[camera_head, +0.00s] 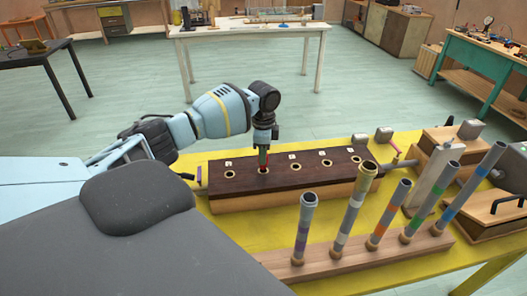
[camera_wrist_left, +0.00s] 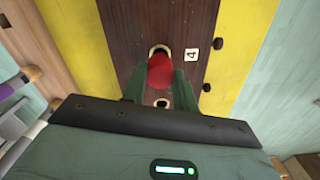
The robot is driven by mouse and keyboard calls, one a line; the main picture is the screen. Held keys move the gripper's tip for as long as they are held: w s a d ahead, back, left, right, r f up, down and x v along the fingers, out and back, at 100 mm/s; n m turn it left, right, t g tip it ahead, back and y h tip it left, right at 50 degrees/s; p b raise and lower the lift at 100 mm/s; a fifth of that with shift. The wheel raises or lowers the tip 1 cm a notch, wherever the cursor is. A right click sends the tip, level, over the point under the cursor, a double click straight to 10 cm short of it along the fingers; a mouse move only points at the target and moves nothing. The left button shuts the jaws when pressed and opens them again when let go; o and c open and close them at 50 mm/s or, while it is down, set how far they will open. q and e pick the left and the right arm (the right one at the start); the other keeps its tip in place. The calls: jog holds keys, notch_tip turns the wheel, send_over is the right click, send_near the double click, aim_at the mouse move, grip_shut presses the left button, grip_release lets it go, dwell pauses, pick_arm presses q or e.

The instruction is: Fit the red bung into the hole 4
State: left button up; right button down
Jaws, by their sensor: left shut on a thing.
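My left gripper (camera_head: 263,150) points down over the dark wooden block (camera_head: 310,174) and is shut on the red bung (camera_head: 263,159). In the head view the bung shows as a thin red strip just above the second hole from the left (camera_head: 263,171). In the left wrist view the bung (camera_wrist_left: 160,71) sits between the gripper fingers (camera_wrist_left: 156,88) and overlaps the lower edge of hole 4 (camera_wrist_left: 160,50), whose label 4 (camera_wrist_left: 191,56) is to its right. I cannot tell whether its hidden lower end touches the block. My right gripper is not in view.
Several banded tubes stand in a wooden rack (camera_head: 350,256) in front of the block. Wooden boxes (camera_head: 495,212) and metal pieces crowd the right side of the yellow table (camera_head: 235,228). Another hole (camera_wrist_left: 161,103) shows below the bung in the wrist view.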

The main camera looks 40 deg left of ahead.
pick_arm(q)
jog(key=shift+f, duration=1.6)
jog(key=o, duration=1)
jog(key=shift+r, duration=0.1)
jog(key=shift+r, duration=3.8)
